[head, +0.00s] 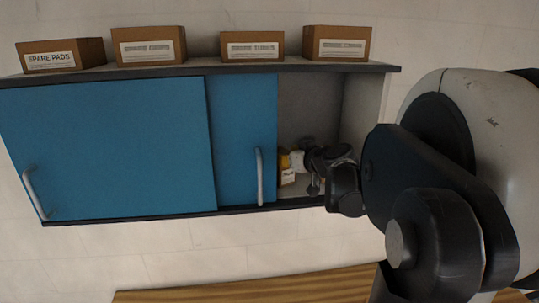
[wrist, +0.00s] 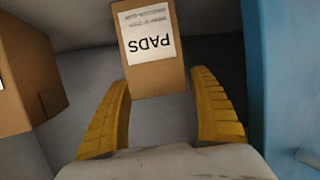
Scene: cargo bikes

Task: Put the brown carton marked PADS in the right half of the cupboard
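The brown carton marked PADS (wrist: 152,75) stands inside the cupboard in the wrist view, its white label upside down in the picture. My gripper (wrist: 163,82) is open, with one yellow finger on each side of the carton's near end and a visible gap at both sides. In the head view my gripper (head: 290,160) reaches into the open right end of the wall cupboard (head: 362,110).
Another brown carton (wrist: 25,70) stands at the left in the wrist view. The blue sliding doors, left (head: 105,150) and right (head: 235,125), cover the rest of the cupboard. Several cartons, one marked SPARE PADS (head: 60,55), stand on top. A wooden surface (head: 250,288) lies below.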

